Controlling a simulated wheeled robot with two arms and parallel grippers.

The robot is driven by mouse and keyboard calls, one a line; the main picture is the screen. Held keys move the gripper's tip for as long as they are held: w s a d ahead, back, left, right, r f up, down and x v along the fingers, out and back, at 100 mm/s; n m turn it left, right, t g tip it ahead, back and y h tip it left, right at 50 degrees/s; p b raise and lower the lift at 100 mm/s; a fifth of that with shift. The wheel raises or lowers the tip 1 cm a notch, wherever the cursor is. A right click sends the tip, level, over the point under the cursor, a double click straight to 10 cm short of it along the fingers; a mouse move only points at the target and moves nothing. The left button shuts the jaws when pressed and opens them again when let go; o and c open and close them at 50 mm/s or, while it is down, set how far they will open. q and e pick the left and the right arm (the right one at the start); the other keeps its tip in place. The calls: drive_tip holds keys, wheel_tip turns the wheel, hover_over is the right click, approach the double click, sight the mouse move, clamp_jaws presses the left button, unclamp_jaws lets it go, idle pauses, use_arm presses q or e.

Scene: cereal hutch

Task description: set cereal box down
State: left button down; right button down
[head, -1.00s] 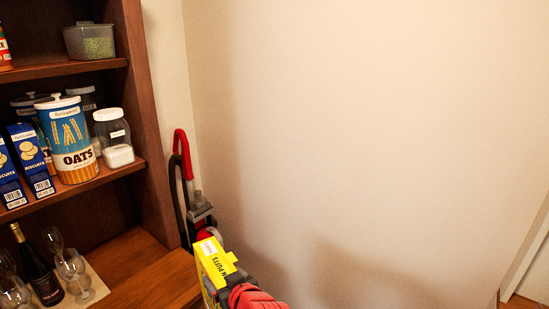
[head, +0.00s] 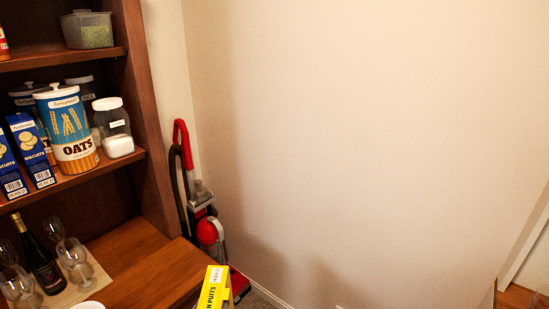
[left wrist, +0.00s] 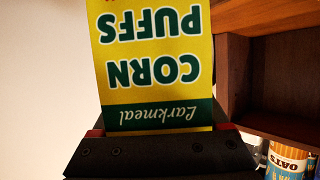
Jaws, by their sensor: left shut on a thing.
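The cereal box (head: 214,288) is yellow with a white top label and shows only at the bottom edge of the head view, by the front right corner of the wooden counter (head: 160,275). Its lower part is cut off, so I cannot tell there whether it touches anything. In the left wrist view the yellow and green Corn Puffs face of the box (left wrist: 150,75) appears upside down. My left gripper (left wrist: 160,138) is shut on it at the green Larkmeal band. My right gripper is out of view.
The hutch shelf (head: 100,172) holds an oats canister (head: 68,130), blue biscuit boxes (head: 30,150) and jars. A wine bottle (head: 40,265) and several glasses stand on the counter's left. A red vacuum cleaner (head: 207,232) stands in the corner behind the box.

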use_arm(q)
drive_tip(key=s+f, duration=0.2)
drive_tip(key=s, duration=0.5)
drive_tip(key=shift+s+f, duration=0.25)
drive_tip(key=shift+s, duration=0.1)
